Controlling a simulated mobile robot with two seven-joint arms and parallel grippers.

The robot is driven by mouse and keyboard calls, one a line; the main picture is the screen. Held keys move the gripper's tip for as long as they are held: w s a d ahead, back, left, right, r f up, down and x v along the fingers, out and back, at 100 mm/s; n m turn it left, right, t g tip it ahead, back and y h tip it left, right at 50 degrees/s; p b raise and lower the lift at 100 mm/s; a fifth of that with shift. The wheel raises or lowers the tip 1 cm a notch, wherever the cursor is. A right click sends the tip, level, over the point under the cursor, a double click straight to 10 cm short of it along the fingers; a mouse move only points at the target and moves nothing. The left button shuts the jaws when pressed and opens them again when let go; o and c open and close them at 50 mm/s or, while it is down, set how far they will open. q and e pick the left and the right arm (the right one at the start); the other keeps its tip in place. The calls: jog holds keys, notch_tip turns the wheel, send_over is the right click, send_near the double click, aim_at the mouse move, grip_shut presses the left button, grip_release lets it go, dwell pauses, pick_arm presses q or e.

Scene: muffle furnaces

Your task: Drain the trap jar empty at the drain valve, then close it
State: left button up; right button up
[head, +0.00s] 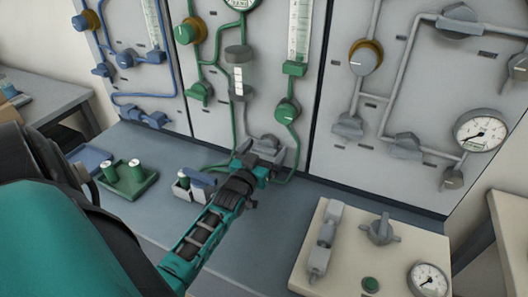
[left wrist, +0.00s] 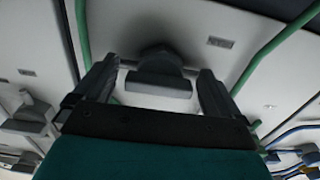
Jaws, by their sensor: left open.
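The trap jar (head: 240,75) is a clear upright cylinder with grey ends on the middle panel, below a round gauge. A white scale marks its front; I cannot tell its liquid level. Below it, low on the panel, is a grey valve handle (head: 268,143), which appears to be the drain valve. My left gripper (head: 258,166) is at this handle and partly covers it. In the left wrist view, the grey handle (left wrist: 158,86) sits between the two open fingers, with a gap on each side. My right gripper is not in view.
Green pipes and a green-based knob (head: 287,110) flank the jar. A green tray (head: 140,188) with small cylinders and a small grey box (head: 186,193) stand left of my arm. A beige panel (head: 345,262) with a knob and gauge lies at right. The bench between is clear.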

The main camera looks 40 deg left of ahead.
pick_arm(q)
jog(key=c, duration=1)
jog(key=shift+o, duration=0.2)
